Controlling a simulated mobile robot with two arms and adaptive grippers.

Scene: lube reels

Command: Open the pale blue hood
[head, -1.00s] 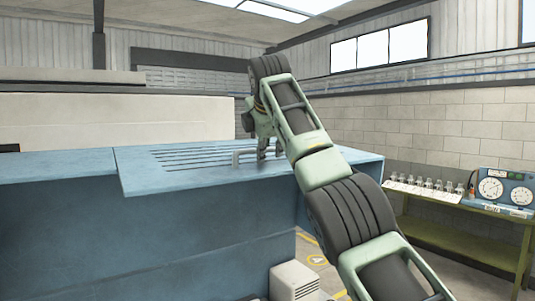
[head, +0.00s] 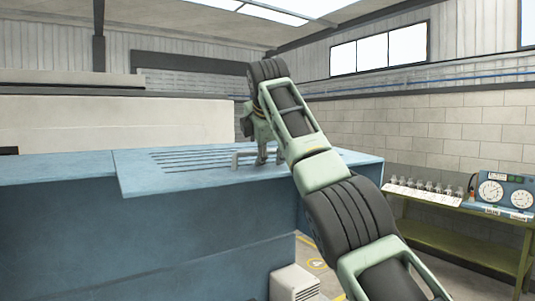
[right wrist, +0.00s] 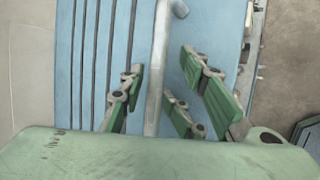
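The pale blue hood (head: 215,179) lies flat and closed on the blue body, with dark slots in its top. Its pale grey bar handle (head: 237,155) stands near the front right; in the right wrist view the handle (right wrist: 157,60) runs upright through the middle. My right gripper (head: 262,158) is at the handle's right end, pointing down. In the right wrist view its green-padded fingers (right wrist: 160,82) are spread, one on the left and two on the right of the bar, with gaps visible. Contact cannot be told. My left gripper is not in view.
A green bench (head: 440,238) with a gauge box (head: 503,194) and several small bottles stands at the right. A pale vented box (head: 295,283) sits on the floor in front of the blue body. A cream wall-like block (head: 110,123) is behind the hood.

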